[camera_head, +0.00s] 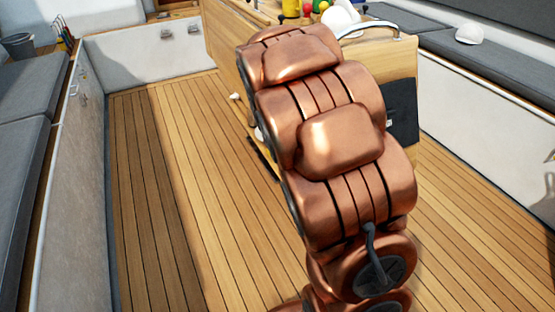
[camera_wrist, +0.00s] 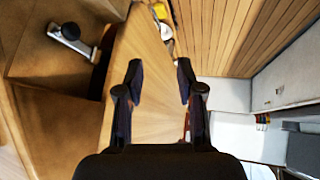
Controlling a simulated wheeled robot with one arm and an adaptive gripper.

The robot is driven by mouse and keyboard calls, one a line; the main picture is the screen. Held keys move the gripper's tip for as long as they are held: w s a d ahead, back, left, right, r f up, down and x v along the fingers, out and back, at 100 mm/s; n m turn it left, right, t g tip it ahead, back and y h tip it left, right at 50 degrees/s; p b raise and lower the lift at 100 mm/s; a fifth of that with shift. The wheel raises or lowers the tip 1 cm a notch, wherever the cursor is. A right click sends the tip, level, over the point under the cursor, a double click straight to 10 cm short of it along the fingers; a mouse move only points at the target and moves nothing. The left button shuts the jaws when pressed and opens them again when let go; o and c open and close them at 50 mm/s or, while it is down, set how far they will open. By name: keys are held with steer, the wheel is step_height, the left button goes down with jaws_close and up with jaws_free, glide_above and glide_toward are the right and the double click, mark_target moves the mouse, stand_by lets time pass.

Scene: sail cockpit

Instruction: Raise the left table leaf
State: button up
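The wooden table (camera_head: 222,42) stands behind my copper arm in the head view. Its left side is an upright wooden panel, likely the hanging left leaf; my arm covers much of it. In the wrist view a light wooden panel (camera_wrist: 150,62) runs between and beyond my fingers. Left of it are darker brown wood faces (camera_wrist: 40,100) with a metal bracket and black knob (camera_wrist: 72,33). My gripper (camera_wrist: 159,72) is open, its fingers apart with nothing seen held between them. Whether they touch the panel cannot be told. The head view hides my gripper behind the arm.
Plank floor (camera_head: 165,190) is clear left of the table. A grey-cushioned bench (camera_head: 25,85) with a bucket (camera_head: 18,45) lines the left; another bench (camera_head: 480,60) with a white cap (camera_head: 470,33) is right. Colourful items and a curved metal rail (camera_head: 370,27) are at the table top.

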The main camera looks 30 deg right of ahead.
steer(key=w+d+f+t+b, duration=0.3)
steer(key=w+f+b, duration=0.3)
steer(key=f, duration=0.4)
steer(key=w+d+f+t+b, duration=0.4)
steer(key=w+f+b, duration=0.25)
steer(key=f, duration=0.45)
steer(key=w+d+f+t+b, duration=0.3)
steer(key=w+f+b, duration=0.35)
steer(key=f, duration=0.35)
steer(key=s+d+m+t+b, duration=0.1)
steer(key=s+d+t+b, duration=0.25)
steer(key=t, duration=0.25)
steer(key=shift+b+x, duration=1.6)
steer(key=shift+x, duration=2.15)
steer(key=shift+a+r, duration=0.1)
steer(key=shift+c, duration=0.4)
jaws_close()
